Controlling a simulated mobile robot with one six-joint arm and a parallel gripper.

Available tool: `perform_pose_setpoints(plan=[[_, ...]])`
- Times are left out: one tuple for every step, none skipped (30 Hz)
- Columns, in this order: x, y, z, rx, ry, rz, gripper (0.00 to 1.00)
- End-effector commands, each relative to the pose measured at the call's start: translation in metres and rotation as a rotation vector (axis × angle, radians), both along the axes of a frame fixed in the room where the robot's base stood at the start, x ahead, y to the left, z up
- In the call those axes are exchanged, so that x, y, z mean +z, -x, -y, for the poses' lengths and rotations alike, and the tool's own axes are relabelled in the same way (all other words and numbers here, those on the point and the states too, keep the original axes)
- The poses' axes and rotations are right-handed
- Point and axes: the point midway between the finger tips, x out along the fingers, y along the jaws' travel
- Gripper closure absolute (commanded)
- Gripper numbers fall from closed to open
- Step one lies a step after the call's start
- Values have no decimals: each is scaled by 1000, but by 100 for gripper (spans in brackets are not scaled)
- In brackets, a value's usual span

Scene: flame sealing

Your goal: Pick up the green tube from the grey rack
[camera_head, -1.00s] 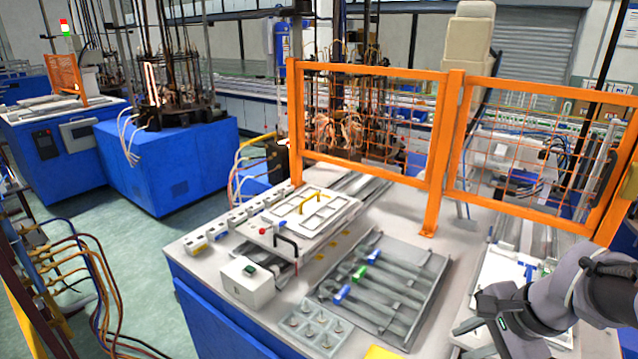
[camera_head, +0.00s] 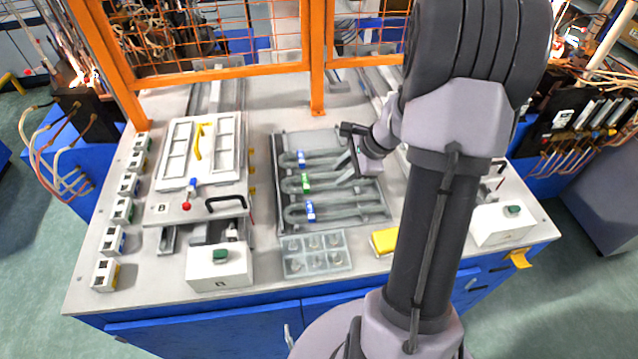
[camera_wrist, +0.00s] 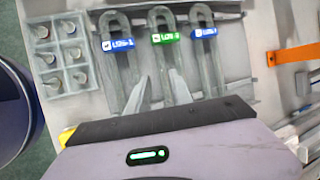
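The grey rack (camera_head: 282,218) lies on the bench and holds three U-shaped tubes side by side. The green tube (camera_head: 306,183), marked by its green label, is the middle one; a blue-labelled tube (camera_head: 301,158) and another blue-labelled tube (camera_head: 311,211) flank it. In the wrist view the green tube (camera_wrist: 165,37) is at top centre, its bend pointing up. My gripper (camera_wrist: 158,76) is open and empty there, its two pale fingers apart, just below the green label and slightly left. In the head view my gripper (camera_head: 354,152) is over the rack's right part, fingers hard to make out.
A clear tray (camera_head: 317,254) with several small parts sits in front of the rack, a yellow block (camera_head: 384,241) to its right. A white panelled fixture (camera_head: 200,150) stands left. An orange mesh fence (camera_head: 317,60) runs behind.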

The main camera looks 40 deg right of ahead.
Motion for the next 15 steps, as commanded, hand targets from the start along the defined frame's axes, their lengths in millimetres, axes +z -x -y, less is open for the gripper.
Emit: perform_pose_setpoints(plan=[[-11, -4, -2, 2, -1, -1, 74], [-14, -6, -3, 0, 0, -1, 74], [-17, -8, -4, 0, 0, 0, 74], [-19, -9, -4, 1, 0, 0, 74], [-20, -10, -5, 1, 0, 0, 74], [-23, -11, -5, 1, 0, 0, 74], [-26, -13, -6, 1, 0, 0, 74], [-30, -14, -6, 1, 0, 0, 74], [-36, -17, -7, 2, 1, 0, 74], [-43, -20, -7, 2, -1, -1, 74], [-49, -23, -8, 2, -1, -1, 74], [-56, -27, -10, 3, 1, -1, 74], [-61, -29, -11, 2, -1, 0, 74], [-64, -31, -12, 1, 0, -1, 74], [-66, -32, -12, 1, 0, 0, 74]])
